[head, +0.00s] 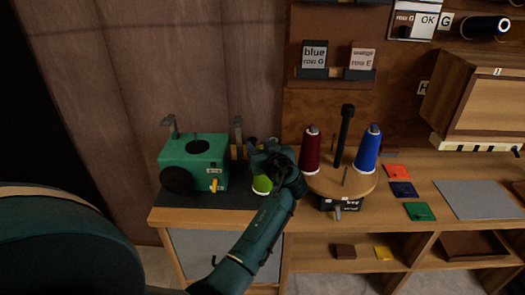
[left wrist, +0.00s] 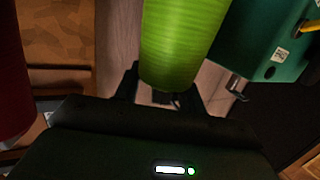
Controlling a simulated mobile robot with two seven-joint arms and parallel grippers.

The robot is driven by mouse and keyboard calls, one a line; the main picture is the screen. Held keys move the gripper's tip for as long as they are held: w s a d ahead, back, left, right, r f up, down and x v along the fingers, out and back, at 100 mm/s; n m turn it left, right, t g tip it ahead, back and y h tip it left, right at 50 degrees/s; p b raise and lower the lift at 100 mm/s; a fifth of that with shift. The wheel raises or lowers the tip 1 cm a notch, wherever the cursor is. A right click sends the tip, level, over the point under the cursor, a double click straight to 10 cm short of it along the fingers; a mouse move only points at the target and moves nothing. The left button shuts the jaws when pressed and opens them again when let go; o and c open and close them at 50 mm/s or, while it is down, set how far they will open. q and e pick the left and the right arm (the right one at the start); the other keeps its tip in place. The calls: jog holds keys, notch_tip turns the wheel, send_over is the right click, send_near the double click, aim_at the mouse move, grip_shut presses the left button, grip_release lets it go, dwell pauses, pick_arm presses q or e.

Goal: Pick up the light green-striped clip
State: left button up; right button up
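A light green thread cone (head: 262,185) stands at the right of the green machine (head: 193,158), partly hidden by my left gripper (head: 274,150). In the left wrist view the light green cone (left wrist: 182,40) is large, and its end lies at the dark fingers of my left gripper (left wrist: 163,95). I cannot tell whether the fingers press on it. I cannot make out a separate light green-striped clip. My right gripper is not in view.
A round wooden stand (head: 343,184) holds a dark red cone (head: 310,155) and a blue cone (head: 367,152) close to my left gripper's right. A cabinet (head: 480,105) stands at the right.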

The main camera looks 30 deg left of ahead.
pick_arm(q)
jog(key=shift+c, duration=0.4)
grip_shut()
notch_tip(320, 180, up, 10)
dwell(0.6)
